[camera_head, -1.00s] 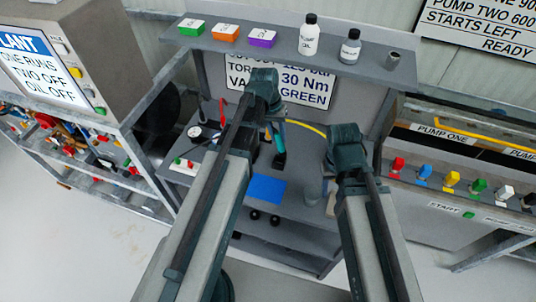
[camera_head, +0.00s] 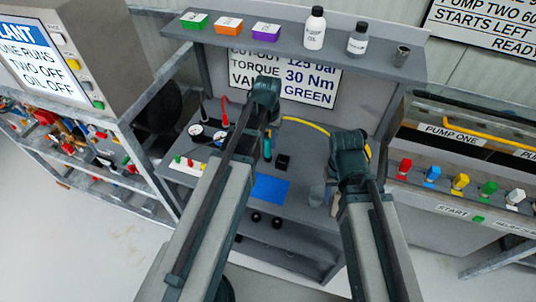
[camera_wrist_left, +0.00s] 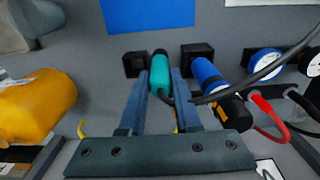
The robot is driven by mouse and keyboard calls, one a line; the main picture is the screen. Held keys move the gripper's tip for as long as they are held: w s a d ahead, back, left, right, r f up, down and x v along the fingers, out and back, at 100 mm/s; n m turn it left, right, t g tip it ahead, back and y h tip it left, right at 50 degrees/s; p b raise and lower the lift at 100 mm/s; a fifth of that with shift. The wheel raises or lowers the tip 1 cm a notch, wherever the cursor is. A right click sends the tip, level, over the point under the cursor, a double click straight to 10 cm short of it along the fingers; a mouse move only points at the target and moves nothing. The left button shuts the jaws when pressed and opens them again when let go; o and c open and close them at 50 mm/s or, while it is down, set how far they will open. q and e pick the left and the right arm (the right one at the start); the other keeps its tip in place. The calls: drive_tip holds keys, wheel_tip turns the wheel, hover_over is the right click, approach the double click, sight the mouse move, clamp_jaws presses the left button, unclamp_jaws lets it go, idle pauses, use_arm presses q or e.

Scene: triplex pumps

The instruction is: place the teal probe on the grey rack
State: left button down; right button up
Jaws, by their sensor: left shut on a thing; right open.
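The teal probe (camera_wrist_left: 160,76), with a dark end, sits between the two fingers of my left gripper (camera_wrist_left: 160,88), which is shut on it. In the head view the probe (camera_head: 267,150) shows just below my left gripper (camera_head: 266,118), over the grey bench. Small black blocks (camera_wrist_left: 197,56) and (camera_wrist_left: 134,63) stand close to the probe in the left wrist view; whether they touch it I cannot tell. My right gripper (camera_head: 347,158) is open over the bench's right part. A grey metal shelving rack (camera_head: 128,128) stands left of the bench; whether this is the task's rack is unclear.
A blue mat (camera_head: 270,188) lies on the bench. An upper shelf (camera_head: 285,48) holds boxes and bottles.

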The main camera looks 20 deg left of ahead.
sight(268, 148)
use_arm(q)
drive_tip(key=shift+f+b, duration=1.85)
drive_tip(key=shift+f, duration=0.2)
drive_tip(key=shift+r, duration=0.15)
drive_tip(key=c, duration=0.6)
unclamp_jaws()
wheel_tip(268, 148, up, 12)
drive_tip(key=p, duration=1.2)
drive_tip(key=s+d+m, duration=0.1)
drive_tip(key=s+d, duration=0.3)
drive_tip(key=s+d+m, duration=0.1)
drive_tip(key=s+d, duration=0.3)
drive_tip(key=s, duration=0.1)
drive_tip(key=s+d+m+y, duration=0.1)
drive_tip(key=s+d, duration=0.3)
drive_tip(key=s, duration=0.1)
drive_tip(key=shift+d, duration=0.4)
